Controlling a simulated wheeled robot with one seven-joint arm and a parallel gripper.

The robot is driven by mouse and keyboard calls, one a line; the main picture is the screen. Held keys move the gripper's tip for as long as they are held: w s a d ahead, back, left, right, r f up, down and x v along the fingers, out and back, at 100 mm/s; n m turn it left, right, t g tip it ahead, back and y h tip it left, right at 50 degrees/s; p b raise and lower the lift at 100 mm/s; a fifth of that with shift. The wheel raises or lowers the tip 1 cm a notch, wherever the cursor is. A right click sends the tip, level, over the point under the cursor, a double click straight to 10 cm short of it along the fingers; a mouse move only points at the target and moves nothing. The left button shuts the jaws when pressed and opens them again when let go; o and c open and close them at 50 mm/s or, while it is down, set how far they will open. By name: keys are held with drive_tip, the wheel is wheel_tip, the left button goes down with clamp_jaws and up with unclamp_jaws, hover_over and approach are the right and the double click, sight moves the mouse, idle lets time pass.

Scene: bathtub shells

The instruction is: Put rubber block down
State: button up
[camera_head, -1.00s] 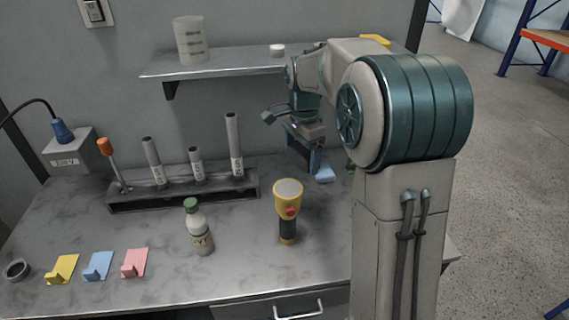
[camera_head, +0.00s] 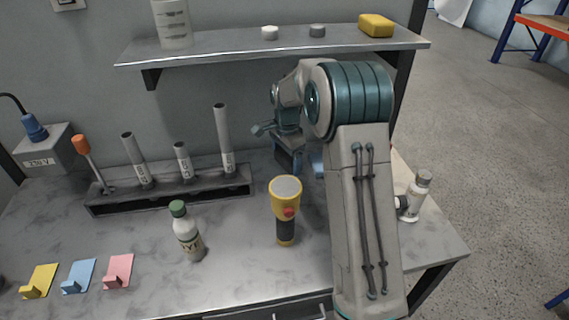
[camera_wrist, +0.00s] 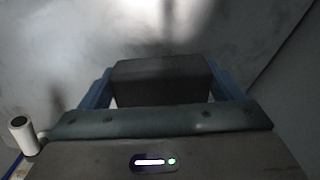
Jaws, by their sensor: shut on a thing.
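The rubber block (camera_wrist: 160,82) is a dark grey block in the wrist view, seen between the two blue fingers. My gripper (camera_wrist: 165,90) is shut on it. In the head view my gripper (camera_head: 290,158) is low over the back of the grey workbench (camera_head: 130,232), right of the tube rack and under the wall shelf. The block is hard to make out there. The frames do not clearly show whether its underside touches the bench. A small blue patch (camera_head: 318,165) shows right of my gripper, partly hidden by my arm.
The tube rack (camera_head: 170,190) stands left of my gripper. A yellow flashlight (camera_head: 286,210) and a green-capped bottle (camera_head: 187,232) stand in front. A white bottle (camera_head: 416,196) stands at right. The shelf (camera_head: 270,46) overhangs behind. The bench's front left holds coloured hooks (camera_head: 78,276).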

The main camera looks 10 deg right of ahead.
sight(284, 173)
drive_tip(key=w+f, duration=0.1)
drive_tip(key=w, duration=0.1)
drive_tip(key=w+f, duration=0.1)
drive_tip(key=shift+w+f+p, duration=0.15)
drive_tip(key=shift+w+p, duration=0.2)
drive_tip(key=shift+w, duration=0.05)
drive_tip(key=shift+f+p, duration=0.45)
drive_tip(key=shift+f, duration=1.5)
drive_tip(key=shift+f, duration=0.25)
drive_tip(key=o, duration=0.9)
drive_tip(key=shift+r, duration=0.1)
drive_tip(key=shift+o, duration=0.2)
wheel_tip(284, 173, up, 8)
drive_tip(key=shift+f+b, duration=0.1)
drive_tip(key=shift+b, duration=0.5)
